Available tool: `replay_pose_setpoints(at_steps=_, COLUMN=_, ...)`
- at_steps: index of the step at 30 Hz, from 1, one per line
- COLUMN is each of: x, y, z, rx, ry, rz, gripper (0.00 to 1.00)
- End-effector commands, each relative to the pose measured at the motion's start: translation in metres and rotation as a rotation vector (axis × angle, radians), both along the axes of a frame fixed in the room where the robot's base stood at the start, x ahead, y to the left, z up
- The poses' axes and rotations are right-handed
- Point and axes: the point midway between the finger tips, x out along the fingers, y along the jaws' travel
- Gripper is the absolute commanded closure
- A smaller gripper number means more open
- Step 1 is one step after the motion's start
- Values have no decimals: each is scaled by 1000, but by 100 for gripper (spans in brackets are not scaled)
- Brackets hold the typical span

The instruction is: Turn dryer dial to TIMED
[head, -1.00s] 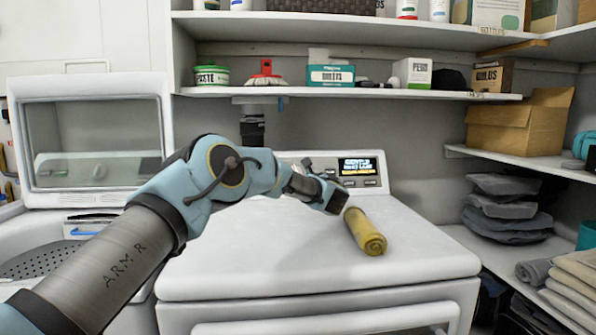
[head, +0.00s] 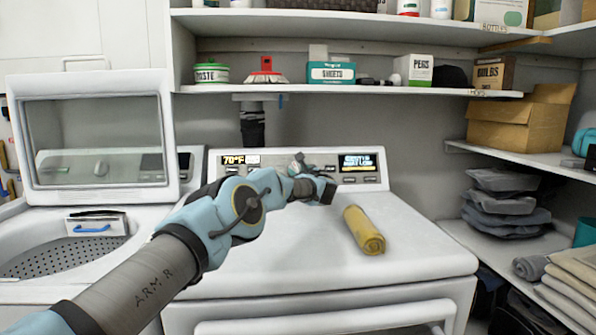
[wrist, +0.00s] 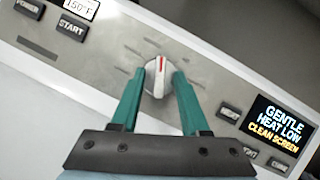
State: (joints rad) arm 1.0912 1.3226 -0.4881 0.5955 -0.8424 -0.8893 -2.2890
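The dryer dial (wrist: 158,76) is a round white knob with a red pointer line on the control panel. In the wrist view the pointer is almost straight up, leaning slightly right. My gripper (wrist: 159,78) has its two teal fingers on either side of the dial, tips close to its edges. I cannot tell whether they touch it. The labels around the dial are too blurred to read. In the head view my gripper is at the panel (head: 232,173). The dryer display (wrist: 277,123) reads GENTLE, HEAT LOW, CLEAN SCREEN.
A yellow cylinder (head: 364,231) lies on the dryer top (head: 290,265), right of my arm. A shelf (head: 350,91) with boxes and tubs hangs above the panel. A washer with a raised lid (head: 95,140) stands at the left. START and POWER buttons sit left of the dial.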

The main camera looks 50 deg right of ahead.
Motion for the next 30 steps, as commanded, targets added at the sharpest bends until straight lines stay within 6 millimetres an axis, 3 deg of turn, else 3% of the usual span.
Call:
replay_pose_setpoints(at_steps=1, x=0, y=0, z=0, rx=0, ry=0, rz=0, gripper=62)
replay_pose_setpoints(at_steps=11, x=0, y=0, z=0, rx=0, ry=0, rz=0, gripper=99)
replay_pose_setpoints(at_steps=30, x=0, y=1, z=-2, rx=19, ry=-17, rz=-13, gripper=100)
